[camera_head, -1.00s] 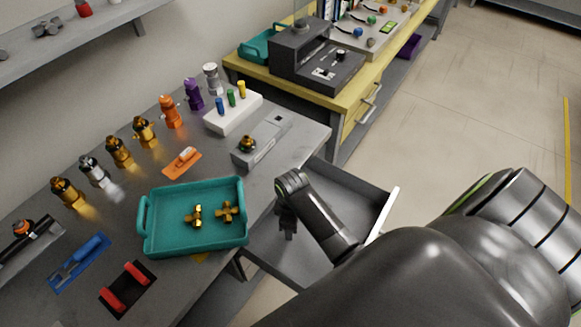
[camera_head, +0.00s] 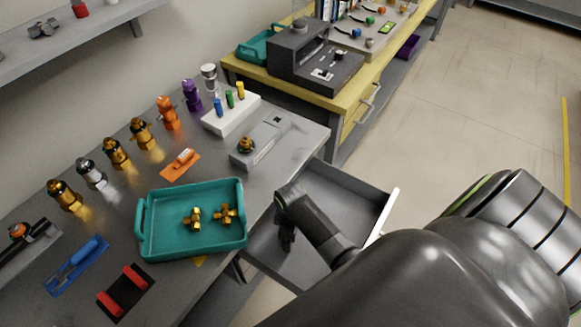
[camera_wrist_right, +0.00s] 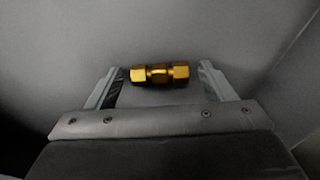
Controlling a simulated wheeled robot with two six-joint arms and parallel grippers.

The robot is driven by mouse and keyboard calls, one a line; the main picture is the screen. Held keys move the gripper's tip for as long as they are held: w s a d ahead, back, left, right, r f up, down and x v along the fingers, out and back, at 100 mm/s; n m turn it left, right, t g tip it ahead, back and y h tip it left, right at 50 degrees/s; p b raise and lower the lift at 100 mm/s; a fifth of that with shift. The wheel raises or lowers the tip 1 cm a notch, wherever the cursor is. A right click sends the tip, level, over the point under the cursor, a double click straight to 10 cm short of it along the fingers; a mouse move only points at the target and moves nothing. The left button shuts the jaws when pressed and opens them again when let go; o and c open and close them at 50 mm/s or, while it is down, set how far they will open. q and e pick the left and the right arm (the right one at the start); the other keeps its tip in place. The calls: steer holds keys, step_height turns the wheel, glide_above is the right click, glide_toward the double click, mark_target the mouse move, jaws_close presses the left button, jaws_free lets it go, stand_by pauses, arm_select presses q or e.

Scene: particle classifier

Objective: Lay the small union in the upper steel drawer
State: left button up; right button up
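The small union is a short brass fitting with hex ends (camera_wrist_right: 160,74). In the right wrist view it lies on a grey surface, just past and between my right gripper's fingertips (camera_wrist_right: 161,80). The fingers are spread, with a visible gap at each end of the union. In the head view my right gripper (camera_head: 286,240) reaches down into the open steel drawer (camera_head: 345,195) below the grey bench. The union does not show in the head view. My left gripper is in neither view.
A teal tray (camera_head: 150,243) with brass cross fittings sits on the grey bench (camera_head: 225,165), left of the drawer. Several coloured fittings stand along the bench's back. A yellow bench (camera_head: 345,100) stands beyond the drawer, with clear floor to the right.

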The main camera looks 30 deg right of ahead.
step_height(320, 180, up, 12)
steer(key=p, duration=0.1)
steer(key=shift+r, duration=0.15)
stand_by(0.5)
stand_by(0.5)
